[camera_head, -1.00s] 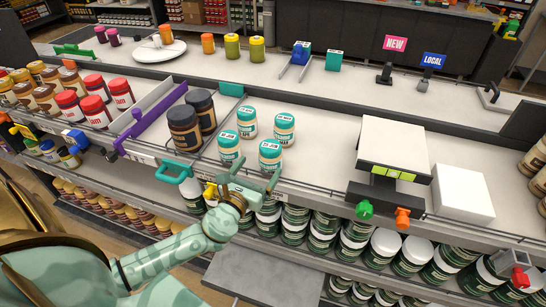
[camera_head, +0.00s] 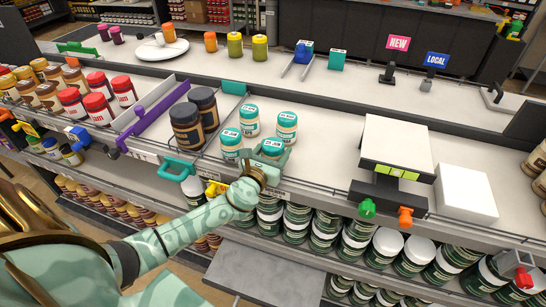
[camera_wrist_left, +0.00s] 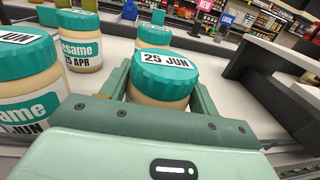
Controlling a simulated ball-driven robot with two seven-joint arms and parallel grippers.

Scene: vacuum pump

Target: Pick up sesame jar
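Several sesame jars with teal lids and cream bodies stand upright on the white shelf. The front right sesame jar (camera_head: 272,147) has my left gripper (camera_head: 267,160) at it, one finger on each side. In the left wrist view this jar (camera_wrist_left: 163,80), its lid marked 25 JUN, stands between the two fingers (camera_wrist_left: 162,98), which look open around it. Its lower body is hidden by the gripper. Other sesame jars are the front left one (camera_head: 231,143), the back left one (camera_head: 249,118) and the back right one (camera_head: 286,127). My right gripper is not in view.
Two dark-lidded brown jars (camera_head: 187,127) stand left of the sesame jars, beside a purple divider (camera_head: 150,118). A teal-handled clamp (camera_head: 178,168) sits at the shelf's front edge. A scale (camera_head: 395,145) and white box (camera_head: 466,193) stand right. Shelf between jars and scale is clear.

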